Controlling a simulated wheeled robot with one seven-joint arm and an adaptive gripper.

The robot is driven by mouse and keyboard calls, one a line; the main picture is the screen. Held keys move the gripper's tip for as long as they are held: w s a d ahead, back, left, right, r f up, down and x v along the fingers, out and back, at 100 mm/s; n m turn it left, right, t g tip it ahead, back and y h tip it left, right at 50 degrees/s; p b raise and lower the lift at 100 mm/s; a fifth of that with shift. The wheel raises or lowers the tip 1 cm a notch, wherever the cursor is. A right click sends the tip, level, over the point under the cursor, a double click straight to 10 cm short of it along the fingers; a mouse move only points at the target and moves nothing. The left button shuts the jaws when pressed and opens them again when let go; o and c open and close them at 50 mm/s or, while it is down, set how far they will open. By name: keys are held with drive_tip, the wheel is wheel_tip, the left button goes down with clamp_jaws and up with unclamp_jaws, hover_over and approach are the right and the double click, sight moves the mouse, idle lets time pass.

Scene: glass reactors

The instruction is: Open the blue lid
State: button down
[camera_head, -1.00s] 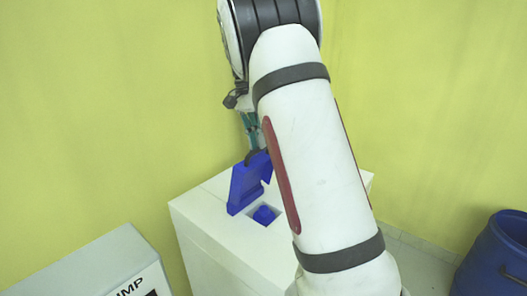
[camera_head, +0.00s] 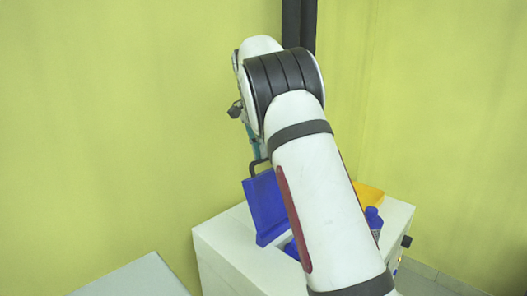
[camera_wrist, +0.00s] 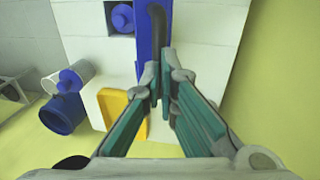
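The blue lid (camera_head: 264,207) stands raised, nearly upright, over the white box (camera_head: 230,245). It shows almost edge-on in the wrist view (camera_wrist: 146,45). Its dark curved handle (camera_head: 258,166) is on the lid's upper edge and also shows in the wrist view (camera_wrist: 157,22). My gripper (camera_wrist: 163,75) has its teal fingers drawn close together around the end of this handle, seemingly shut on it. In the head view my arm hides most of the gripper and part of the box. A square opening (camera_wrist: 112,29) in the box holds a round blue thing (camera_wrist: 122,18).
A yellow tray (camera_wrist: 112,103) and a blue bottle (camera_head: 374,221) are on the right side of the box. A blue barrel (camera_wrist: 62,114) shows in the wrist view. A grey surface (camera_head: 135,280) is at the lower left. The yellow-green wall (camera_head: 100,120) is close behind.

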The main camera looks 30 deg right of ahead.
sight(258, 161)
drive_tip(key=shift+w+a+f+g, duration=0.1)
drive_tip(key=shift+a+f, duration=0.05)
drive_tip(key=shift+f, duration=0.5)
drive_tip(key=shift+w+a+f+g, duration=0.1)
drive_tip(key=shift+w+f, duration=0.05)
drive_tip(key=shift+f, duration=0.45)
drive_tip(key=shift+w+a+f+g, duration=0.1)
drive_tip(key=shift+a+f, duration=0.05)
drive_tip(key=shift+f, duration=0.5)
drive_tip(key=c, duration=1.1)
unclamp_jaws()
drive_tip(key=shift+w+f, duration=0.2)
drive_tip(key=shift+w, duration=0.2)
drive_tip(key=shift+r, duration=0.1)
drive_tip(key=shift+c, duration=0.4)
drive_tip(key=shift+r, duration=0.1)
drive_tip(key=shift+c, duration=0.2)
drive_tip(key=v, duration=0.5)
drive_tip(key=shift+d+r, duration=0.2)
drive_tip(key=c, duration=0.7)
drive_tip(key=shift+s+v, duration=0.25)
drive_tip(key=shift+v, duration=0.9)
drive_tip(key=shift+d+r, duration=0.1)
drive_tip(key=shift+r, duration=0.05)
